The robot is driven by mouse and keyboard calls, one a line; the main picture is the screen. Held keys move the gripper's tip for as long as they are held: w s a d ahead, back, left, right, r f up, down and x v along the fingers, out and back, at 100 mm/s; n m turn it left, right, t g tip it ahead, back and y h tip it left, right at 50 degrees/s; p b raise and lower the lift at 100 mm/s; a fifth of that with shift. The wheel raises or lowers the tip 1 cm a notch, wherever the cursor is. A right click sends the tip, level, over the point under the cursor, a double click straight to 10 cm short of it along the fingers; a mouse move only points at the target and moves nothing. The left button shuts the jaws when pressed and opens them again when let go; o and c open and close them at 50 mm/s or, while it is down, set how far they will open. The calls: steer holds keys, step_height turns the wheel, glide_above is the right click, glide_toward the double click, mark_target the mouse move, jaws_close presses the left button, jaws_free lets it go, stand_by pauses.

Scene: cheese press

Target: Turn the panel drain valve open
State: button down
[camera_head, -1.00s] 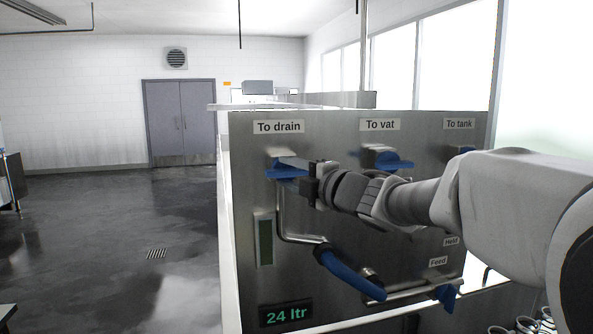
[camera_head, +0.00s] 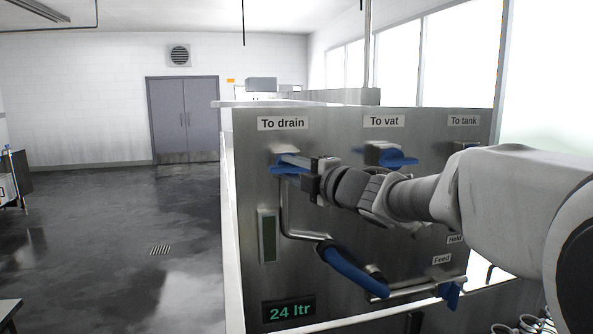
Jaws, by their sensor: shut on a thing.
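The steel panel (camera_head: 258,195) stands in front of me. The drain valve handle (camera_head: 284,171) is blue and sits under the "To drain" label (camera_head: 283,123) at the panel's upper left. It lies roughly level across the panel. My gripper (camera_head: 301,168) reaches in from the right and is shut on this handle. The jaws hide part of the handle and of the valve body behind it.
The "To tank" valve is mostly hidden by my arm. A blue hose (camera_head: 350,272) and a "24 ltr" display (camera_head: 289,311) are lower down. Open floor (camera_head: 120,240) lies left.

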steer(key=shift+f, duration=0.15)
steer(key=m+b, duration=0.2)
steer(key=m+t+b, duration=0.1)
steer(key=m+b, duration=0.1)
steer(key=shift+f+t, duration=0.15)
steer(key=shift+t, duration=0.15)
steer(key=m+t+b, duration=0.2)
steer(key=m+b, duration=0.4)
steer(key=b, duration=0.1)
steer(key=shift+f, duration=0.1)
steer(key=m+t+h+b, duration=0.1)
steer(key=m+b, duration=0.1)
steer(key=m+t+b, duration=0.1)
steer(key=m+b, duration=0.1)
steer(key=m, duration=0.1)
steer(key=m+t+h+b, duration=0.1)
steer(key=m+b, duration=0.1)
steer(key=b, duration=0.1)
steer(key=shift+m+h, duration=0.3)
steer(key=shift+m, duration=0.1)
steer(key=m+h+b, duration=0.1)
steer(key=m, duration=0.1)
steer(key=m+t+h+b, duration=0.1)
steer(key=m+b, duration=0.1)
steer(key=shift+r+h, duration=0.2)
steer(key=shift+h, duration=0.1)
steer(key=shift+r+m+b, duration=0.1)
steer(key=shift+m+b, duration=0.2)
steer(key=shift+m, duration=0.1)
